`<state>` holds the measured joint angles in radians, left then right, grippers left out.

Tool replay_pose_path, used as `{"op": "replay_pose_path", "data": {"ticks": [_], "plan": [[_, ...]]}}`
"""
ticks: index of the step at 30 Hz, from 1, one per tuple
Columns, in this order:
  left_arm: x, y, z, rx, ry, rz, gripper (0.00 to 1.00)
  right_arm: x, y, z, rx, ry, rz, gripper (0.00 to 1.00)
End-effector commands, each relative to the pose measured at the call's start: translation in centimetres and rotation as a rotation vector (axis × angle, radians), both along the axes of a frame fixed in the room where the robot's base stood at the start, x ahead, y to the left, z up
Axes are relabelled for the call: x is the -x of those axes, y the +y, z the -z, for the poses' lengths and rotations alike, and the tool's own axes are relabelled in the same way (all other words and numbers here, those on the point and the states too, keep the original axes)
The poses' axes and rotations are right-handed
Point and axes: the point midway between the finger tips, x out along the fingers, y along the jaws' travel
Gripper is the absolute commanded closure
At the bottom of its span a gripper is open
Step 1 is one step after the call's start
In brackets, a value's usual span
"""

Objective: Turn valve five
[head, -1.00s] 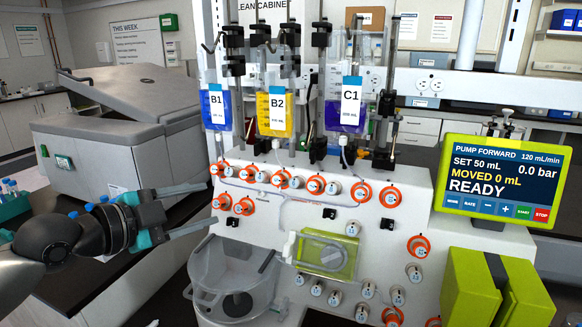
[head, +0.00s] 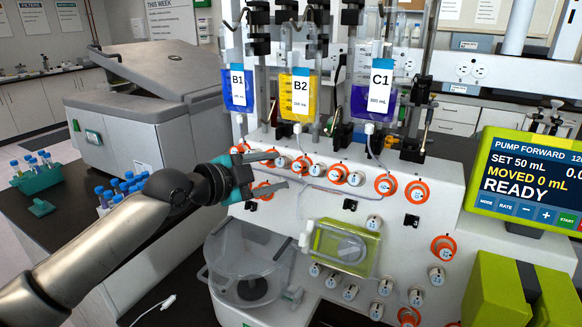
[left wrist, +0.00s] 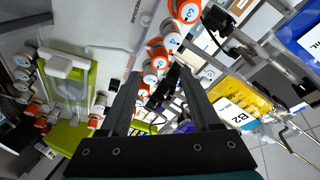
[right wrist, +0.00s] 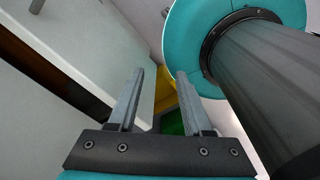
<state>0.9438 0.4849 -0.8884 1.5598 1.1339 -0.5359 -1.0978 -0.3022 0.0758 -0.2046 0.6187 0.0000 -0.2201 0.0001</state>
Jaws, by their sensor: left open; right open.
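The white machine panel (head: 430,225) carries a row of numbered valve knobs, several with orange rings. My left gripper (head: 282,171) is open at the left end of this row, its fingers over the knobs under bags B1 and B2. In the left wrist view, the left gripper (left wrist: 160,72) has a white knob (left wrist: 149,77) and an orange-ringed knob (left wrist: 158,60) between or just beyond its fingertips. The small numbers are too unclear to say which knob is five. Contact cannot be told. My right gripper (right wrist: 160,76) is open and empty, away from the knobs.
Bags B1 (head: 237,92), B2 (head: 299,97) and C1 (head: 373,104) hang above the row. A clear bowl (head: 222,262) and a green-framed pump (head: 341,247) lie below. The screen (head: 530,183) reads READY. Tube racks (head: 38,178) stand at left.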

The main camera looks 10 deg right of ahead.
Motion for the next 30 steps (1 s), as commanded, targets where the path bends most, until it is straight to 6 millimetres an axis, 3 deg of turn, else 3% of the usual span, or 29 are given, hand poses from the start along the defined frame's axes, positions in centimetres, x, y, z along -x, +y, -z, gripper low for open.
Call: {"op": "replay_pose_path", "data": {"ticks": [12, 26, 30], "plan": [[-3.0, -3.7, 1.1, 0.002, 0.0, 0.001, 0.37, -0.3, -0.5, 0.1, 0.007, -0.004, 0.006, 0.5], [-3.5, -4.2, 1.3, 0.0, -0.001, 0.001, 0.37, -0.3, -0.5, 0.2, 0.007, -0.005, 0.005, 0.5], [-3.5, -4.2, 1.3, 0.0, -0.001, 0.001, 0.49, -0.3, -0.5, 0.2, 0.007, -0.006, 0.005, 0.5]]}}
